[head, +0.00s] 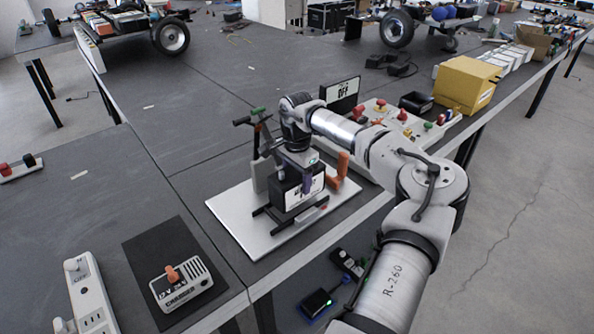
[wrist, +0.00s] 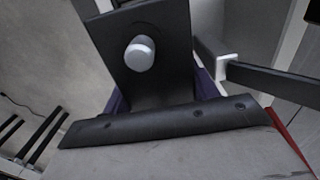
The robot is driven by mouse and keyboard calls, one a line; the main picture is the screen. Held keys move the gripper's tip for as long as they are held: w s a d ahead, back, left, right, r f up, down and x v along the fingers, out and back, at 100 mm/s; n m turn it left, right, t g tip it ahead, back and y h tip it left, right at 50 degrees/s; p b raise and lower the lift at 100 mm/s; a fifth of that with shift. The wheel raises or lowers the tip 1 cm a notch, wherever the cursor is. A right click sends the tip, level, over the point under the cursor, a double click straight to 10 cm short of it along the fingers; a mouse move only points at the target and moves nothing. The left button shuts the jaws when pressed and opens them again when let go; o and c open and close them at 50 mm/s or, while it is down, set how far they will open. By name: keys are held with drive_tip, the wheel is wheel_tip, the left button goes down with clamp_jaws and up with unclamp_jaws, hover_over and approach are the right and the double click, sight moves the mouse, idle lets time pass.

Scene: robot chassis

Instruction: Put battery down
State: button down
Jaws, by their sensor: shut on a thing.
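The battery (head: 291,192), a dark box with a white label, is upright over a black bracket on a white board (head: 233,212) in the head view. My gripper (head: 303,168) is above it, with a purple finger against its labelled side, and is shut on it. In the wrist view my gripper (wrist: 160,90) shows purple finger edges on either side of a dark part with a pale round knob. I cannot tell whether the battery's underside touches the bracket.
A charger (head: 180,284) sits on a dark mat at lower left. A yellow box (head: 466,85) is at right. The dark tabletop behind is mostly clear.

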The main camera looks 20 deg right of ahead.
drive_tip(key=shift+f+p, duration=0.3)
drive_tip(key=shift+f, duration=1.2)
drive_tip(key=c, duration=0.7)
unclamp_jaws()
drive_tip(key=shift+s+f, duration=0.1)
drive_tip(key=shift+f, duration=0.1)
drive_tip(key=shift+r, duration=0.1)
wheel_tip(320, 180, up, 12)
drive_tip(key=b, duration=0.3)
